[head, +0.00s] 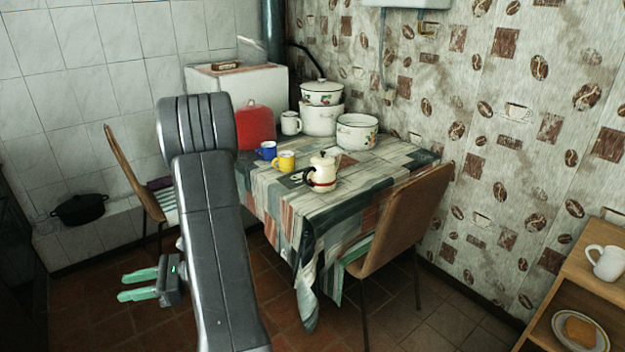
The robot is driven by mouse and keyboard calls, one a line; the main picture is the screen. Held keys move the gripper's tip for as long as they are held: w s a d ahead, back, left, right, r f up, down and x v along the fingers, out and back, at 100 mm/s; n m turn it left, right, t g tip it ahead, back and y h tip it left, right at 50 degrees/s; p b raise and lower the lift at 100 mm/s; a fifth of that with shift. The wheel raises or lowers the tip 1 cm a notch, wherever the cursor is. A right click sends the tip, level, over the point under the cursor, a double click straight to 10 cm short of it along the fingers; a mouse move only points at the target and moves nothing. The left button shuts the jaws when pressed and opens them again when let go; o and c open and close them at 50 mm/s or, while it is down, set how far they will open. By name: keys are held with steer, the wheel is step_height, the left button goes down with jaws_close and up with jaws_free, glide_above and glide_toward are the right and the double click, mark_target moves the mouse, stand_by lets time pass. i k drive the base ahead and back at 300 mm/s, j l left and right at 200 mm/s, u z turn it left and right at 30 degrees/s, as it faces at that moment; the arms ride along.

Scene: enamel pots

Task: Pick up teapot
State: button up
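A cream teapot (322,172) with a dark lid knob and a red band near its base stands upright near the front edge of the table. Its dark handle is on its left side. My gripper (138,285) is to the left of the table and apart from it, well away from the teapot. Its two green fingers point left with a gap between them, and nothing shows in the gap.
A yellow mug (285,161) and a blue mug (267,150) stand left of the teapot on the cloth-covered table (365,185). White enamel pots (357,132) stand behind. One chair (405,215) is at the table's right front, another (135,170) at its left. A wooden shelf (570,285) stands at right.

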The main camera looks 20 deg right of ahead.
mark_target(322, 178)
steer(key=i+z, duration=0.1)
steer(key=z, duration=0.3)
steer(key=i+z, duration=0.1)
steer(key=z, duration=0.35)
steer(key=i+j+z, duration=0.1)
steer(key=z, duration=0.3)
steer(key=i+j+z, duration=0.1)
steer(key=z, duration=0.3)
steer(key=i+j+z, duration=0.25)
steer(key=j, duration=0.4)
steer(key=i+j+z, duration=0.25)
steer(key=j, duration=0.45)
steer(key=i, duration=0.1)
